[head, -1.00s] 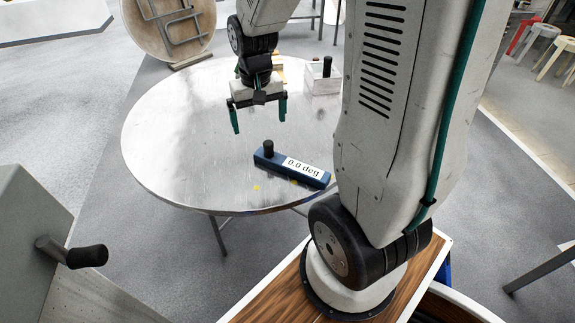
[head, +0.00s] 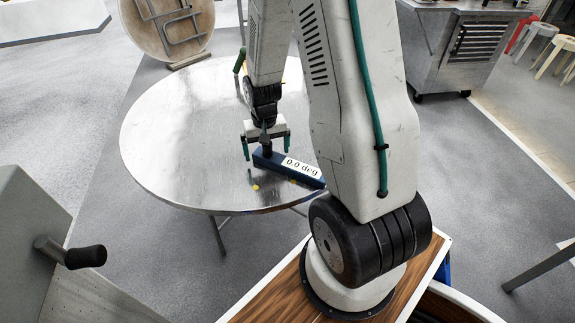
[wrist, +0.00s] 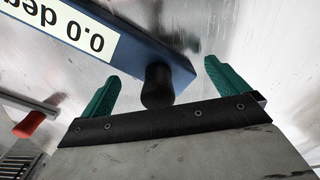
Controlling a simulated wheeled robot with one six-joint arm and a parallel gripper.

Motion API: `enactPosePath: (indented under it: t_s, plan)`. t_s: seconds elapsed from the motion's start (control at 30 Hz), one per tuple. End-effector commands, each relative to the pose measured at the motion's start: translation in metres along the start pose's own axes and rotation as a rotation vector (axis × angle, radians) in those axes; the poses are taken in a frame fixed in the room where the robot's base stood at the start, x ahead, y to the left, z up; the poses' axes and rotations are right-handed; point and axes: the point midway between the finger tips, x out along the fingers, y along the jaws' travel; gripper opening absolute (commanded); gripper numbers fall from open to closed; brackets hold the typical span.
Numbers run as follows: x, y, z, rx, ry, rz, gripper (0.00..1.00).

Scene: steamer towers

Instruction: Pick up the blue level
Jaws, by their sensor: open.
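The blue level (head: 312,180) lies on the round metal table, with a white label reading "0.0 deg" on it. My gripper (head: 266,151) is open at the knob end of the level. In the wrist view my gripper (wrist: 160,84) has its fingers apart on either side of the knob, with no contact visible.
The round metal table (head: 175,140) is bare on its left side. A round board with a metal frame (head: 165,25) stands behind it. A grey box with a black-handled crank (head: 75,253) is at the lower left. A metal cabinet (head: 450,50) and stools stand at the back right.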

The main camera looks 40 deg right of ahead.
Motion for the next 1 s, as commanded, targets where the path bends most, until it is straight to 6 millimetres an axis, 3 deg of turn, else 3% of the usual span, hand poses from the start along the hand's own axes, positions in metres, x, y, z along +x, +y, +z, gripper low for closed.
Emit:
enactPosePath:
  t_s: [0.23,0.5,0.57,0.67,0.7,1.0]
  plan:
    - [0.0021,0.0002,-0.0001,0.000,0.001,0.000,0.99]
    - [0.0019,0.0002,0.0000,0.000,0.001,0.000,0.24]
    - [0.0019,0.0002,0.0000,0.000,0.001,0.000,0.10]
    - [0.0019,0.0002,0.0000,0.000,0.001,0.000,0.10]
    - [0.0018,0.0002,-0.0001,0.000,0.001,0.000,0.05]
    - [-0.0025,0.0000,-0.0004,0.000,0.002,0.000,0.05]
